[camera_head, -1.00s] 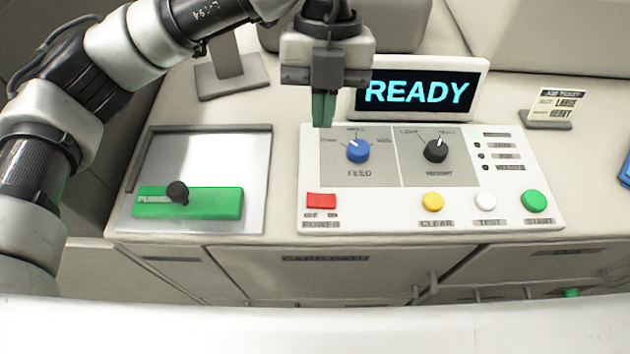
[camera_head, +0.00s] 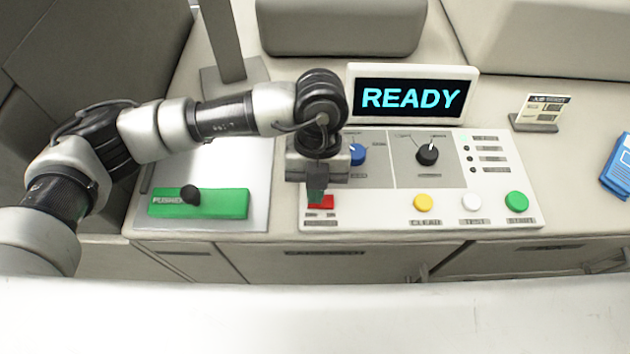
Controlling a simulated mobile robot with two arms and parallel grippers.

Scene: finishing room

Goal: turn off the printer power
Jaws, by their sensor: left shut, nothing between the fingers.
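The red power switch (camera_head: 321,202) sits at the lower left corner of the white control panel (camera_head: 375,212). My left gripper (camera_head: 315,195) is shut and empty, pointing down right over the switch and hiding part of it. I cannot tell whether the fingertips touch it. The display (camera_head: 413,97) behind the panel reads READY in cyan. My right gripper is out of view.
The panel also has a blue feed knob (camera_head: 357,154), partly hidden by my gripper, a black knob (camera_head: 427,155), and yellow (camera_head: 423,202), white (camera_head: 472,202) and green (camera_head: 516,201) buttons. A green pusher (camera_head: 215,204) lies left. A job ticket stand (camera_head: 537,118) stands right.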

